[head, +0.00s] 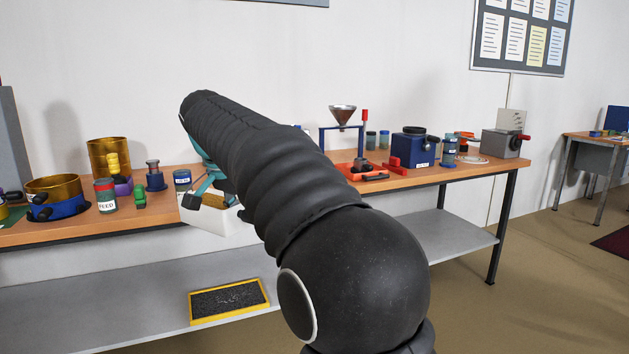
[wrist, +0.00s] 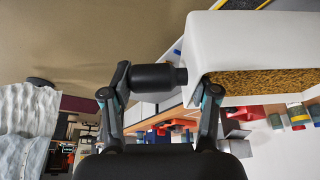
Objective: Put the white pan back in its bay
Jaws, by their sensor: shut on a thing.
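The white pan (head: 225,226) is held up at the front edge of the bench, partly hidden by my arm in the head view. In the wrist view the white pan (wrist: 262,45) fills the upper right, with yellow-brown granules inside. Its short black handle (wrist: 155,78) lies between my fingers. My gripper (wrist: 160,88) is shut on that handle. In the head view my gripper (head: 207,187) shows as teal parts, mostly behind the arm. I cannot make out which place is the pan's bay.
The wooden bench (head: 70,232) carries jars, brass sieves (head: 54,187), a funnel stand (head: 342,116) and a blue machine (head: 413,148). A yellow-edged black tray (head: 228,300) lies on the grey lower shelf (head: 120,320). The shelf's right part is clear.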

